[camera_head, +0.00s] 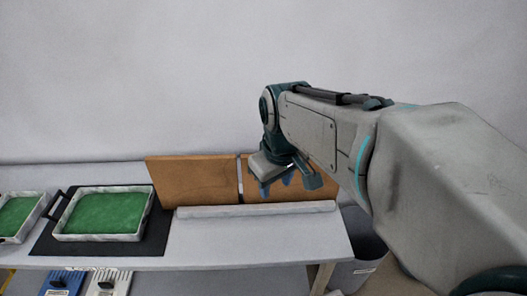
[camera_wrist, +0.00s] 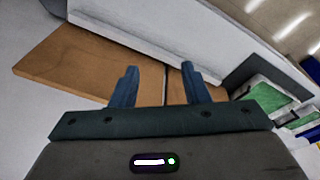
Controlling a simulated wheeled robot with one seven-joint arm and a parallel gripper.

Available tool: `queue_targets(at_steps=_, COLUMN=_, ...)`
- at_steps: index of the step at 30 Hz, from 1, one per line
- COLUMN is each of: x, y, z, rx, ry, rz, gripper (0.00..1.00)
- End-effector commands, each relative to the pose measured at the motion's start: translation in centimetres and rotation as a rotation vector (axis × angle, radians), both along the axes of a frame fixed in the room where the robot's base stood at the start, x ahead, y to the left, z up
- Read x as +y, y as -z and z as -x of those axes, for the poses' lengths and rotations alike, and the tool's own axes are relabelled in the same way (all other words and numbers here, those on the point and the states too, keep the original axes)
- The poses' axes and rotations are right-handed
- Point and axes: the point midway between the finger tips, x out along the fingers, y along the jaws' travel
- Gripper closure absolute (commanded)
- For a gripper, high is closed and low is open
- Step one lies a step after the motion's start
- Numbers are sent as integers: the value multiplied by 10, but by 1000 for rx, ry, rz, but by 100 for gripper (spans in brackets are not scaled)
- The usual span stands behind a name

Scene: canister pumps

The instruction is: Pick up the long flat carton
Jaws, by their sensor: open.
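Two flat brown panels stand side by side at the back of the table, a left one (camera_head: 195,182) and a right one (camera_head: 318,186), with a narrow pale gap between them. A long, low white piece (camera_head: 255,210) lies along their front; it also shows in the wrist view (camera_wrist: 150,35). I cannot tell for sure which of these is the long flat carton. My gripper (camera_head: 276,187) is open and empty, pointing down in front of the right panel near the gap. In the wrist view its two blue fingers (camera_wrist: 159,68) stand apart over the brown surface.
A white-rimmed green tray (camera_head: 150,216) sits on a black mat (camera_head: 48,240) at left, with another tray (camera_head: 8,238) beyond. A grey bin (camera_head: 358,262) stands by the table's right end. The front strip of tabletop (camera_head: 255,242) is clear.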

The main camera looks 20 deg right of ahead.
Motion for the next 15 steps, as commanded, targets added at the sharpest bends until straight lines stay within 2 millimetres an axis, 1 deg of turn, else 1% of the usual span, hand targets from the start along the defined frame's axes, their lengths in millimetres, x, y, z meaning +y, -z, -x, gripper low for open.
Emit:
queue_targets(at_steps=1, x=-7, y=-6, z=-17, rx=21, ry=-83, rz=17, gripper=58)
queue_targets(at_steps=3, x=-15, y=-15, z=-37, rx=48, ry=-216, rz=39, gripper=58)
queue_targets(at_steps=5, x=-24, y=-21, z=-54, rx=72, ry=-330, rz=55, gripper=58)
queue_targets(at_steps=9, x=-50, y=-32, z=-90, rx=122, ry=-582, rz=79, gripper=58)
queue_targets(at_steps=12, x=-68, y=-36, z=-111, rx=150, ry=-738, rz=84, gripper=58)
queue_targets(at_steps=15, x=-84, y=-38, z=-126, rx=168, ry=-861, rz=87, gripper=58)
